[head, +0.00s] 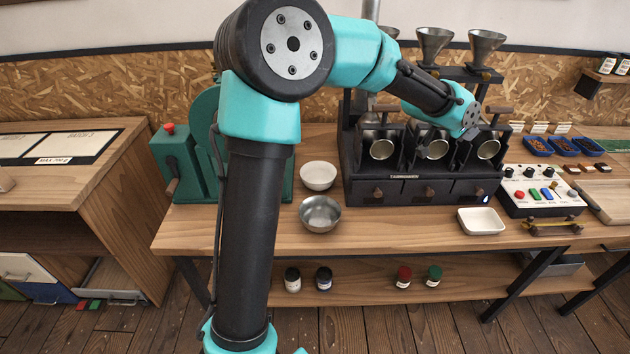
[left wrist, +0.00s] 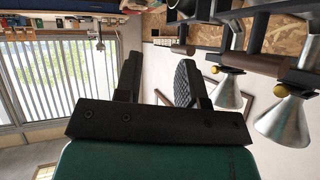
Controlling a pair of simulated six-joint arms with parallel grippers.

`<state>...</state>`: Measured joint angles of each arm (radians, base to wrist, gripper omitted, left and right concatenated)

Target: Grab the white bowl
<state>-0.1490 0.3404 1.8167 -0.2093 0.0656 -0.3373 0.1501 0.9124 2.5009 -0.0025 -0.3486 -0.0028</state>
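The white bowl (head: 318,176) is round and stands upright on the wooden workbench, just behind a metal bowl (head: 320,213). It looks empty and is not in the left wrist view. My left arm rises in front of the bench and bends right over the roasting machine, so its end is well to the right of the bowl and above it. My left gripper (left wrist: 160,62) shows in the left wrist view with its fingers apart and nothing between them. My right gripper is in neither view.
The black roasting machine (head: 418,190) stands right of the bowl, with metal funnels (head: 434,42) above. A green machine (head: 176,160) is on the left. A white square dish (head: 481,221) and a control box (head: 540,190) are farther right. Bare bench (head: 400,232) lies in front.

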